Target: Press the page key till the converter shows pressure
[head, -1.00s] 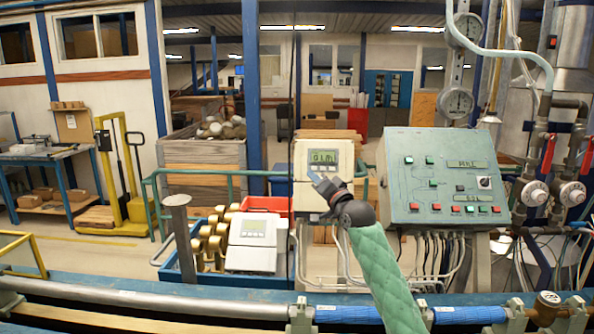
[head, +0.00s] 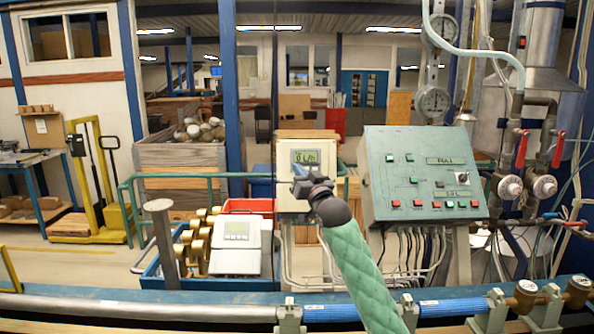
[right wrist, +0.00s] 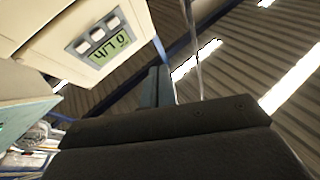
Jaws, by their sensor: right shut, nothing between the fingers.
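The converter (head: 293,199) is a beige box with a small greenish display, at the middle of the head view. Its display seems to read something like "0 L/h", but the letters are small. In the right wrist view the converter (right wrist: 141,23) is upside down, with a row of three pale keys (right wrist: 97,34) beside the display (right wrist: 110,47). My right gripper (head: 298,172) is shut and empty, its fingertips in front of the converter's lower display area. In the wrist view the fingertips (right wrist: 160,85) appear apart from the keys; contact is not visible. My left gripper is not in view.
A green control panel (head: 400,185) with coloured buttons stands right of the converter. A rail with pipes (head: 120,305) crosses the front. Red-handled valves (head: 521,150) stand at right.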

